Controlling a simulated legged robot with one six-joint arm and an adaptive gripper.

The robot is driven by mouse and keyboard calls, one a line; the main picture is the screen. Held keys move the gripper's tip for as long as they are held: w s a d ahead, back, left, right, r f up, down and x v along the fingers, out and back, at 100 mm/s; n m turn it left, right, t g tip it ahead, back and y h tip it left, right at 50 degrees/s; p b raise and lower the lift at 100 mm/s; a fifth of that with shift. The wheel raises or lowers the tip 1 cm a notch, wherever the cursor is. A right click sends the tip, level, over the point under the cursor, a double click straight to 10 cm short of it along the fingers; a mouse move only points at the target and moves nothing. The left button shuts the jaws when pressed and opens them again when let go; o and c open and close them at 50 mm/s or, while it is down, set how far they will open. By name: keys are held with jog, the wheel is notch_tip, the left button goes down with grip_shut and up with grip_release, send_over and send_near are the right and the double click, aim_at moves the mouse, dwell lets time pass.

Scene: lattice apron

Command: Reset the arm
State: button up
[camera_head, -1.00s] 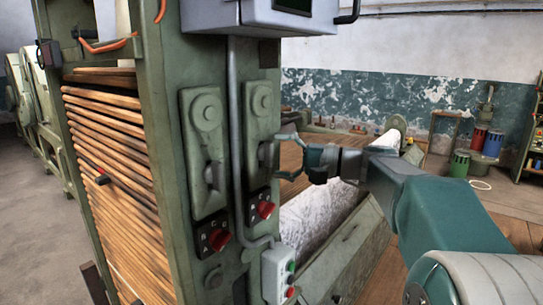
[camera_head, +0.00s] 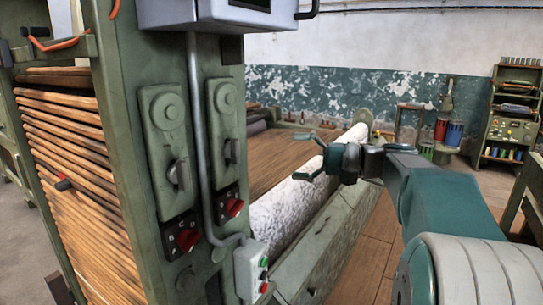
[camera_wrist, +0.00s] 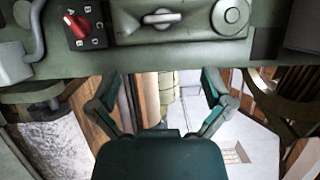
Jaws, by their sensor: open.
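My gripper (camera_head: 311,157) is at the end of my teal arm, right of the green machine's control column (camera_head: 150,170) in the head view. Its fingers point left toward the column. It is open and nothing shows between the fingers. A gap separates the fingertips from the column. In the wrist view my gripper (camera_wrist: 163,82) shows two spread fingers, and the green panel (camera_wrist: 180,55) with a red knob (camera_wrist: 77,26) and a lever (camera_wrist: 162,18) crosses the top.
The machine carries stacked wooden slats (camera_head: 75,160), red rotary knobs (camera_head: 187,239) and a small button box (camera_head: 250,268). A white fleecy roll (camera_head: 285,217) lies below my gripper. Coloured cans (camera_head: 454,133) and a shelf unit (camera_head: 509,125) stand at the back right.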

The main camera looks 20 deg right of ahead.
jog(key=s+a+f+n+g+h, duration=0.1)
jog(key=s+a+f+g+h, duration=0.5)
jog(key=s+a+f, duration=0.55)
jog(key=s+f+n+t+h, duration=0.2)
jog(key=s+f+n+h, duration=0.3)
jog(key=s+f+h, duration=0.4)
jog(key=shift+s+d+f+n, duration=0.3)
jog(key=shift+s+f, duration=0.15)
jog(key=shift+f, duration=0.6)
